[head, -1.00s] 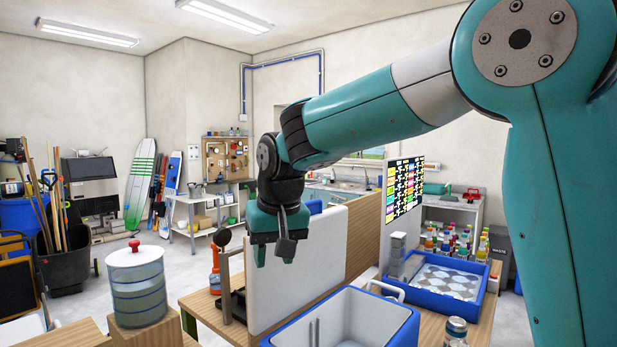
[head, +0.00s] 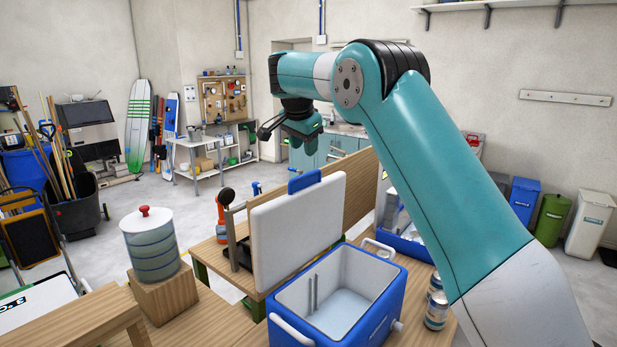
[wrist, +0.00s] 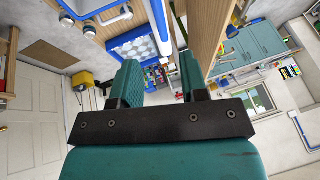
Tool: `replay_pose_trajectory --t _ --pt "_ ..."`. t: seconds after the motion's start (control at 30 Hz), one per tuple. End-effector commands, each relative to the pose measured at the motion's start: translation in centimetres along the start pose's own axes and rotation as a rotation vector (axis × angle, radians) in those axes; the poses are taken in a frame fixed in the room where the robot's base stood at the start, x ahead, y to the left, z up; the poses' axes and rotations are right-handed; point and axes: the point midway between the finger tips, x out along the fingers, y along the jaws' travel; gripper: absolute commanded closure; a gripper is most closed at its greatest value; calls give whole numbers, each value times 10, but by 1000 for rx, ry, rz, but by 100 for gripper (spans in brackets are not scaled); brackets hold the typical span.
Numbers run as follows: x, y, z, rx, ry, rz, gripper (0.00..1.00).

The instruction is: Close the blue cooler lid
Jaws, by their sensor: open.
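The blue cooler (head: 370,308) with a white inside stands on the wooden table, open and apparently empty. Its lid (head: 300,228) stands upright at the cooler's back edge, white inner face toward the head camera, with a blue piece at its top. My gripper (head: 300,138) is above the lid's top edge in the head view and seems to be behind it, apart from it. In the wrist view my gripper (wrist: 160,82) shows two teal fingers spread with nothing between them. A white and blue strip beyond the fingers may be the lid edge-on; I cannot tell.
A wooden panel (head: 362,190) stands behind the lid. A blue tray (wrist: 133,42) shows in the wrist view.

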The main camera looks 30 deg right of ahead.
Motion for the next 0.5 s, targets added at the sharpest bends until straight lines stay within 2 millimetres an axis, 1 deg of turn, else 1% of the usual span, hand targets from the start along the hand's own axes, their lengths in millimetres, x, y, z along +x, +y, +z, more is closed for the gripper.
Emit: replay_pose_trajectory --t 0.03,0.1,0.3,0.4,0.5 --pt "12 1 -1 -1 -1 7 60" --pt "28 1 -1 -1 -1 5 60" --pt "69 0 -2 -1 -1 4 60" --pt "87 0 -1 0 -2 4 60" --pt "100 -1 -1 -3 -1 2 60"
